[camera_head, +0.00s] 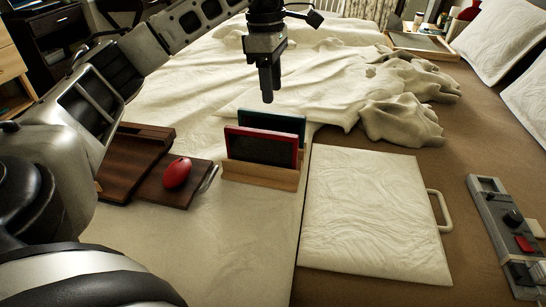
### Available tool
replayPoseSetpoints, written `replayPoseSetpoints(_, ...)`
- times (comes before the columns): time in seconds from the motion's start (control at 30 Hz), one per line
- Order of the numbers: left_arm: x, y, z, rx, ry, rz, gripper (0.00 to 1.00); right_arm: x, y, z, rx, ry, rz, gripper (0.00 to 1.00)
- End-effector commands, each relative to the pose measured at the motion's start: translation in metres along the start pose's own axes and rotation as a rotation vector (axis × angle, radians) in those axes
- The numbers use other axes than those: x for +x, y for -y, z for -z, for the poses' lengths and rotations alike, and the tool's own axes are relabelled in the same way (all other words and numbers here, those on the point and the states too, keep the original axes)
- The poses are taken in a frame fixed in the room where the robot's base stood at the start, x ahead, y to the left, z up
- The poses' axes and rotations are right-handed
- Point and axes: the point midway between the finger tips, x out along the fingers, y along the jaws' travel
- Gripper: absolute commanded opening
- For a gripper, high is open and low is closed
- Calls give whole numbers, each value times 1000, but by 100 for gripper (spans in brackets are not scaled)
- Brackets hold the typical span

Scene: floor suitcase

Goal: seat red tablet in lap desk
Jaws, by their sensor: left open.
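The red tablet (262,147), with a red frame and dark screen, stands upright in a light wooden holder (258,176). The dark brown lap desk (128,182) lies to its left, with a raised strip along its back edge and a red mouse (177,172) on it. My left gripper (268,97) points down above and just behind the tablets, apart from the red one. Its fingers look close together from this angle, and nothing shows between them. My right gripper is not in view.
A teal tablet (290,122) stands behind the red one in the holder. A pale flat panel with a handle (365,215) lies to the right. A grey control box (510,225) is at far right. Rumpled cloth (400,105) lies behind.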

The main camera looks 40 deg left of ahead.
Motion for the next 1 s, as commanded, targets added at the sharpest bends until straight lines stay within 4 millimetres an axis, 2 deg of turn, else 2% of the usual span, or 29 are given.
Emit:
replayPoseSetpoints(0.03,-2,-3,18,-22,-45,-18,44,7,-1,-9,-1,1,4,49)
replayPoseSetpoints(0.1,0,-4,28,-34,-75,-21,44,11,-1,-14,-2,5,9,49)
replayPoseSetpoints(0.27,19,-4,33,-38,-88,-20,44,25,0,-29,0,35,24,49)
replayPoseSetpoints(0.43,57,-4,36,-37,-87,-18,44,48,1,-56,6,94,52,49)
replayPoseSetpoints(0.57,79,-5,38,-37,-87,-20,44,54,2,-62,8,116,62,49)
replayPoseSetpoints(0.7,96,-6,39,-37,-85,-21,44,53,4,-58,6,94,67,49)
replayPoseSetpoints(0.87,104,-6,39,-37,-84,-22,44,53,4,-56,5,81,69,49)
replayPoseSetpoints(1.0,117,-7,41,-37,-84,-21,44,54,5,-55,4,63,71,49)
